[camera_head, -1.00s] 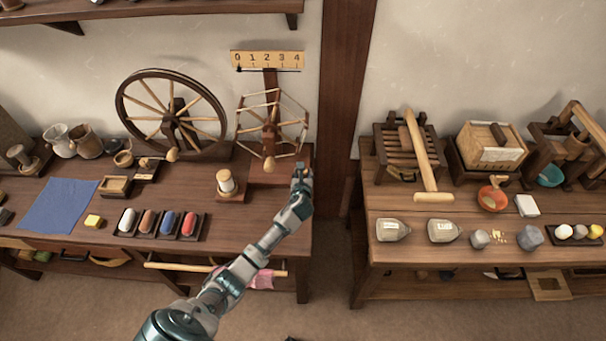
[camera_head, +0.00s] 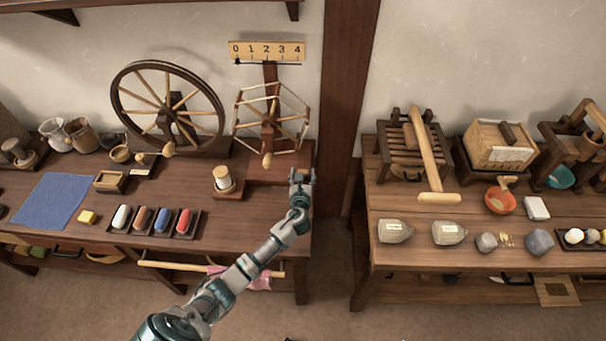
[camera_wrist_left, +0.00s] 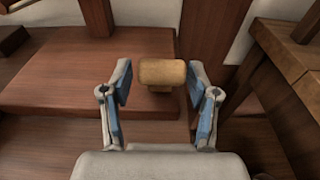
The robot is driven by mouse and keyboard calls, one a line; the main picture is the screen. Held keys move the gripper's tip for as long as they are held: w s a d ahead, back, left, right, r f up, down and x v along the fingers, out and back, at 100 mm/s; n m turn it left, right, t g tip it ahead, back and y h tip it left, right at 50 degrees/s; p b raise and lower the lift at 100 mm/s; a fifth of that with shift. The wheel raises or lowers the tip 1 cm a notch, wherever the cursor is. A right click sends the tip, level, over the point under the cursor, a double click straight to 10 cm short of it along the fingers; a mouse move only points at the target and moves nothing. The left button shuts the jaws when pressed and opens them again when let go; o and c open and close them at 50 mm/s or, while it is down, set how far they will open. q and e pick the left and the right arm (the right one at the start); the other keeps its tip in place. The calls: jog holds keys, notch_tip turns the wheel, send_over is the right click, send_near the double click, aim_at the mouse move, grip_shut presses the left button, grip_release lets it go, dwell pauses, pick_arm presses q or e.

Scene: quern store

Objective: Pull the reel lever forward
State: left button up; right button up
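The reel (camera_head: 270,118), a light spoked frame on a dark wooden base (camera_head: 281,166), stands at the right end of the left table. A pale wooden handle (camera_head: 267,160) hangs at its front. My left gripper (camera_head: 301,176) is at the base's front right corner. In the left wrist view, a tan wooden knob (camera_wrist_left: 162,72) on a short stem, apparently the reel lever, sits between and slightly beyond the open fingertips (camera_wrist_left: 162,85). A gap shows on both sides of it. In the head view the gripper seems to hide this knob. My right gripper is out of view.
A spinning wheel (camera_head: 167,110) stands left of the reel, and a thread spool (camera_head: 223,180) in front. A wooden post (camera_head: 346,100) rises behind to the right. A gap separates the left table from the right table (camera_head: 390,258).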

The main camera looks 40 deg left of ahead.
pick_arm(q)
jog(key=v, duration=1.2)
dwell(0.5)
